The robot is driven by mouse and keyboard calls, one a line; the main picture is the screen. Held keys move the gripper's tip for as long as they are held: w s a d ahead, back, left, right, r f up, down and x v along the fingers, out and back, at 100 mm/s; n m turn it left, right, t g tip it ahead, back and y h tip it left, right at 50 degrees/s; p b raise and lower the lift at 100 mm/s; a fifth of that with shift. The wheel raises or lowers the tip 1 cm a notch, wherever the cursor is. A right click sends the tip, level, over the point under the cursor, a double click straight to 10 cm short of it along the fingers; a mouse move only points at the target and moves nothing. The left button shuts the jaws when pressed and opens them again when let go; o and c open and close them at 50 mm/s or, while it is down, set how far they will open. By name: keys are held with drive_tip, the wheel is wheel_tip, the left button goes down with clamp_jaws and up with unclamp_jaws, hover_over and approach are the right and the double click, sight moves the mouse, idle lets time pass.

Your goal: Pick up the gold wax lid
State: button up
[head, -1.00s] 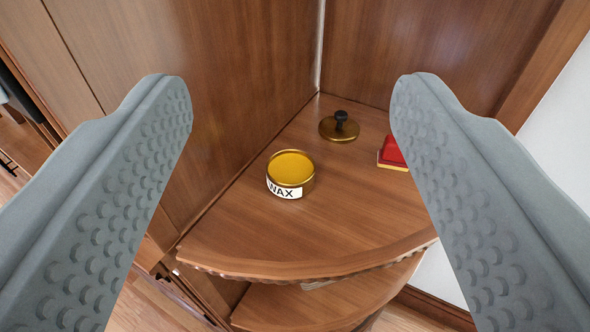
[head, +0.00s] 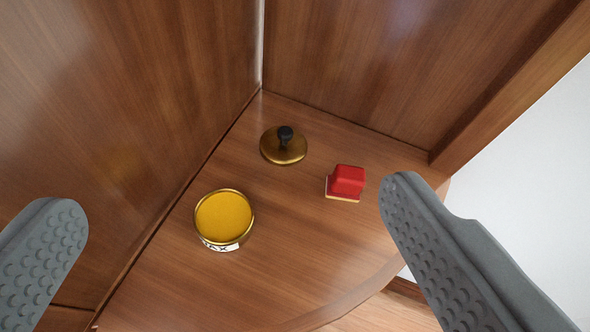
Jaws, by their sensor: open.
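The gold wax lid (head: 270,149) is a round gold disc with a black knob on top. It lies flat, knob up, near the back corner of the wooden corner shelf (head: 180,280). The open wax tin (head: 223,217), filled with yellow wax and with a partly visible label, stands in front of the lid and to its left. My gripper (head: 234,208) is open and empty, its two grey fingers wide apart at the left and right. In the picture the lid appears between the fingers and beyond their tips, apart from them.
A red block with a pale base (head: 346,182) sits right of the lid. Wooden panels rise on the left (head: 110,100) and at the back (head: 380,60), meeting behind the lid. The shelf's curved front edge is at the lower right.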

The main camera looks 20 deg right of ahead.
drive_tip(key=w+d+f+g, duration=0.2)
drive_tip(key=w+d+g, duration=0.15)
drive_tip(key=w, duration=0.55)
drive_tip(key=n+g+y, duration=0.1)
drive_tip(key=g, duration=0.5)
approach(286, 131)
drive_tip(key=x, duration=0.5)
drive_tip(key=shift+d+f, duration=0.15)
drive_tip(key=shift+d, duration=0.2)
drive_tip(key=shift+a+x, duration=0.15)
drive_tip(key=shift+x, duration=1.15)
drive_tip(key=shift+a+x, duration=0.2)
drive_tip(key=shift+x, duration=1.1)
drive_tip(key=c, duration=1.1)
drive_tip(key=shift+o, duration=0.2)
